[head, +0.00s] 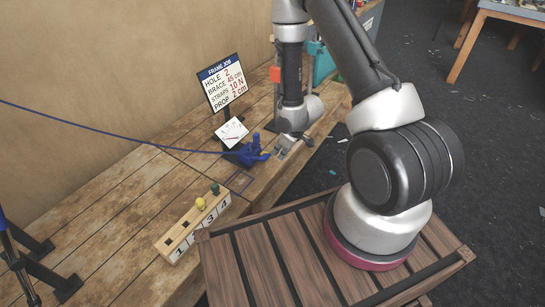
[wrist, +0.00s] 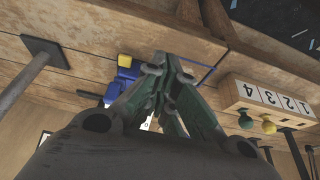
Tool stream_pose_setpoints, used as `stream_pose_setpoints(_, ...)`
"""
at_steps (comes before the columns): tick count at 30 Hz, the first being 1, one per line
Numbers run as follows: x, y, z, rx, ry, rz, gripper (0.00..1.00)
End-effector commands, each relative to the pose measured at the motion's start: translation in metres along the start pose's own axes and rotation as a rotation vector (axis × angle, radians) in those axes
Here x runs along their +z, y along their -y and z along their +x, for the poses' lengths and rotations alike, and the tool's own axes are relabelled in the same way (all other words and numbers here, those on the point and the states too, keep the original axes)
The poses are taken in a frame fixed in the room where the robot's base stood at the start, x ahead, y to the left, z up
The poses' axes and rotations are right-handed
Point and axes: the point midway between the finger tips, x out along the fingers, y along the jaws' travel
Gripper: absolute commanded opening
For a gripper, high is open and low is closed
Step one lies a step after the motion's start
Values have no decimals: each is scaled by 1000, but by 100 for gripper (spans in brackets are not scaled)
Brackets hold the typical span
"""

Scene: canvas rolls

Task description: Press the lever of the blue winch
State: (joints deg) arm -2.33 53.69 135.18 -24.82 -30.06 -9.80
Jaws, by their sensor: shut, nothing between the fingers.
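The blue winch (head: 246,154) sits on the wooden bench, with a blue strap (head: 120,127) running from it to the left. The yellow tip of its lever (head: 265,156) points right, towards my gripper. My gripper (head: 281,152) is low over the bench, just right of the lever tip; I cannot tell whether they touch. In the wrist view my gripper (wrist: 166,60) is shut and empty. There the blue winch (wrist: 116,86) is partly hidden behind the fingers, and the yellow lever tip (wrist: 125,60) shows left of them.
A numbered block (head: 183,237) with yellow and green knobs stands in front of the winch. Behind are a dial card (head: 231,132) and a job sign (head: 222,85) reading hole 2, brace 45 cm, straps 10 N, prop 2 cm. Black-footed posts (head: 42,250) stand at left.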

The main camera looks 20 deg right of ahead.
Motion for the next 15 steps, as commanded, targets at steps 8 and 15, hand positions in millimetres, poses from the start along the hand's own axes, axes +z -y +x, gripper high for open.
stream_pose_setpoints(8, 15, 0, -33, 1, -1, 1, 0)
stream_pose_setpoints(15, 16, 0, -36, 0, -1, 0, 0)
